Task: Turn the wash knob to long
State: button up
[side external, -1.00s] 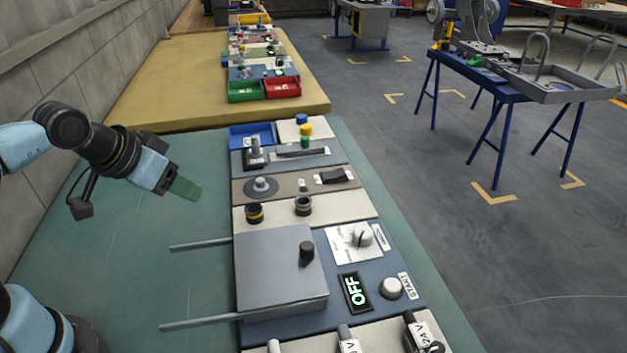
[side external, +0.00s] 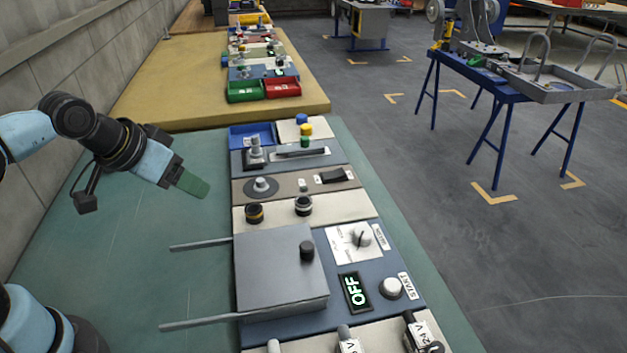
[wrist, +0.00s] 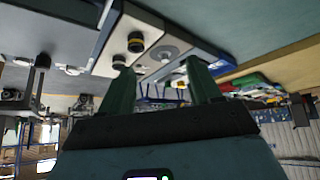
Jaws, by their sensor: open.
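The print is too small to read. The plate sits on a blue panel at the right of the grey box. My gripper (side external: 207,192) is in the air above the green bench, left of the panels and well apart from the knob. In the wrist view its two green fingers (wrist: 160,88) are spread with nothing between them.
A grey lidded box (side external: 275,262) with two rods stands left of the dial. A lit OFF display (side external: 355,292) and a white START button (side external: 391,288) are below the dial. Two black knobs (side external: 303,206) and other panels lie behind. The green bench (side external: 140,270) is bare at left.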

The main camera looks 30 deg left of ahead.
jog(key=w+d+r+n+g, duration=0.2)
jog(key=w+d+r, duration=0.3)
jog(key=w, duration=0.1)
jog(key=n+g, duration=0.5)
jog(key=n, duration=0.2)
send_over(363, 231)
notch_tip(363, 231, down, 3)
notch_tip(363, 231, down, 12)
jog(key=shift+f, duration=0.1)
jog(key=c, duration=1)
jog(key=shift+c, duration=0.2)
